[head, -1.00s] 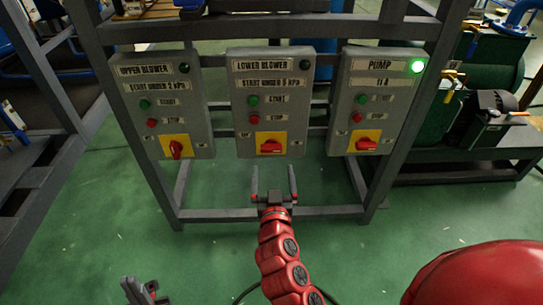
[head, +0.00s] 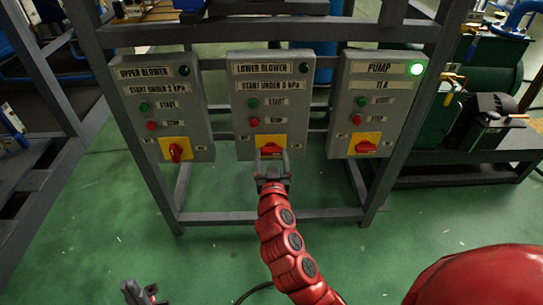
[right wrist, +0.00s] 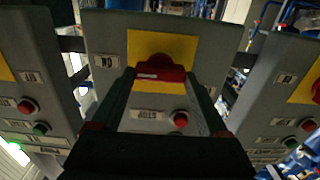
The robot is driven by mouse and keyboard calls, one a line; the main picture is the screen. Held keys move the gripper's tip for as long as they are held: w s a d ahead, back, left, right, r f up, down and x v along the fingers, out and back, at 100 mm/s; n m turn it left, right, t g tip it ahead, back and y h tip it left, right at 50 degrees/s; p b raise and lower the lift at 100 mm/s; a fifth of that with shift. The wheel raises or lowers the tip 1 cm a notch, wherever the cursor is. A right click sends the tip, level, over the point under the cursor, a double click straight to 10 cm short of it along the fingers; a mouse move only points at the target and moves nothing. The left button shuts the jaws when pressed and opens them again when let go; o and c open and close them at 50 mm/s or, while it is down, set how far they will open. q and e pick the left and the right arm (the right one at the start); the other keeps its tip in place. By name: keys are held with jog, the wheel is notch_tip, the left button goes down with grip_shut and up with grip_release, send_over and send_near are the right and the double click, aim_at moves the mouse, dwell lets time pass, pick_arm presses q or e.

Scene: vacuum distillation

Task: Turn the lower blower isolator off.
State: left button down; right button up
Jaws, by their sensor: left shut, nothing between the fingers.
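The lower blower box (head: 267,85) is the middle of three grey boxes on a frame. Its isolator is a red handle on a yellow plate, lying across in the head view; the handle (right wrist: 160,73) also shows in the right wrist view. My right gripper (head: 272,160) is at this isolator. Its fingers are apart, one on each side of the handle, in the right wrist view (right wrist: 163,82). I cannot tell whether they touch it. My left gripper (head: 140,293) is shut and empty, low at the left, away from the boxes.
The upper blower box (head: 163,105) is left, its red handle more upright. The pump box (head: 378,100) is right, with a lit green lamp (head: 416,69). The lower blower's lamp (head: 304,68) is dark. The frame's lower bar (head: 320,216) crosses below. The green floor in front is free.

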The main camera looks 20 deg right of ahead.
jog(key=c, duration=0.6)
jog(key=shift+n, duration=0.4)
jog(key=n, duration=0.3)
jog(key=shift+a+r+n+p, duration=0.1)
jog(key=shift+n+p, duration=0.2)
jog(key=shift+n, duration=0.1)
jog(key=n, duration=0.3)
jog(key=shift+a+n+p, duration=0.15)
jog(key=shift+n+p, duration=0.15)
jog(key=shift+p, duration=0.1)
jog(key=n+p, duration=0.1)
jog(key=n, duration=0.4)
jog(key=n+p, duration=0.1)
jog(key=n, duration=0.2)
jog(key=shift+f+n+p, duration=0.25)
jog(key=shift+n+p, duration=0.2)
jog(key=shift+n, duration=0.45)
